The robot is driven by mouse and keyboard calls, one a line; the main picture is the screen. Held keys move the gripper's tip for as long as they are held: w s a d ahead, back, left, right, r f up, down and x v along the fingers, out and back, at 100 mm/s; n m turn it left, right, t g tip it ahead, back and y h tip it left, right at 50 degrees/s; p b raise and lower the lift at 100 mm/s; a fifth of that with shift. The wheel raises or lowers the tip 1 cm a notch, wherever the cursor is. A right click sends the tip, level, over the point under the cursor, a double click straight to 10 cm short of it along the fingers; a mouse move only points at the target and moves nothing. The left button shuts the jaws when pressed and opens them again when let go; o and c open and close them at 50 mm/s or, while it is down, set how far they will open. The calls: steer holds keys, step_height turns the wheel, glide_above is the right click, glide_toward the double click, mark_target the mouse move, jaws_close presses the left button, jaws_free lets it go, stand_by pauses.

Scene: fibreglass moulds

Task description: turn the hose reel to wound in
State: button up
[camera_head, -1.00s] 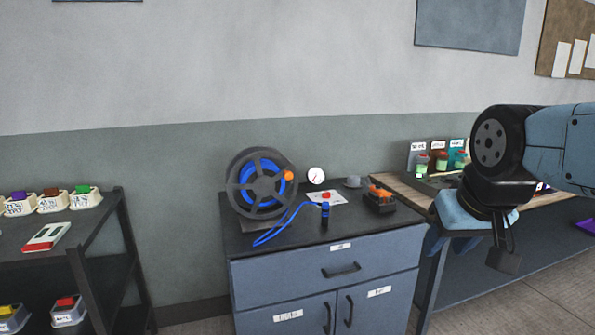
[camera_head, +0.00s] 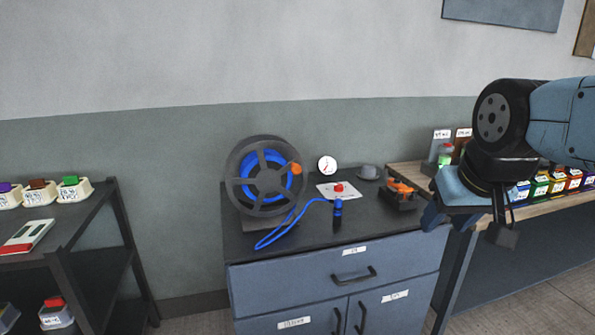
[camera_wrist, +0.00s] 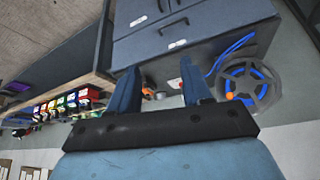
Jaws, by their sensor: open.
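The hose reel (camera_head: 264,178) stands on the left of the dark cabinet top, a grey spoked wheel with blue hose wound inside and an orange knob (camera_head: 296,168) at its right rim. A length of blue hose (camera_head: 283,230) lies loose in front of it, running to a dark nozzle with a blue top (camera_head: 337,212). My gripper (camera_head: 462,218) is to the right of the cabinet, apart from the reel. In the wrist view, my gripper (camera_wrist: 160,85) is open and empty, its two blue fingers spread, with the reel (camera_wrist: 246,86) to the right.
On the blue cabinet (camera_head: 345,275) are a gauge (camera_head: 327,165), a red button on a white plate (camera_head: 339,190), a grey knob (camera_head: 368,173) and an orange-and-black tool (camera_head: 401,194). A shelf rack (camera_head: 80,235) stands left. A wooden bench (camera_head: 555,205) with coloured boxes is right.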

steer(key=shift+o, duration=0.7)
steer(key=shift+w+a, duration=0.1)
steer(key=shift+w, duration=0.3)
steer(key=shift+o, duration=0.2)
steer(key=w+a+f+n+t+y, duration=0.1)
steer(key=w+a, duration=0.3)
steer(key=w, duration=0.6)
steer(key=w+a+f+t+y, duration=0.1)
steer(key=w+a+t, duration=0.3)
steer(key=w, duration=0.7)
steer(key=shift+a+f+n, duration=0.35)
steer(key=shift+f+n, duration=0.05)
steer(key=shift+f, duration=0.3)
steer(key=n+t+y, duration=0.1)
steer(key=t+y, duration=0.2)
steer(key=t, duration=0.4)
glide_toward(298, 171)
steer(key=x, duration=1.1)
steer(key=shift+a, duration=0.15)
steer(key=shift+c, duration=0.2)
jaws_close()
steer(key=shift+f, duration=0.1)
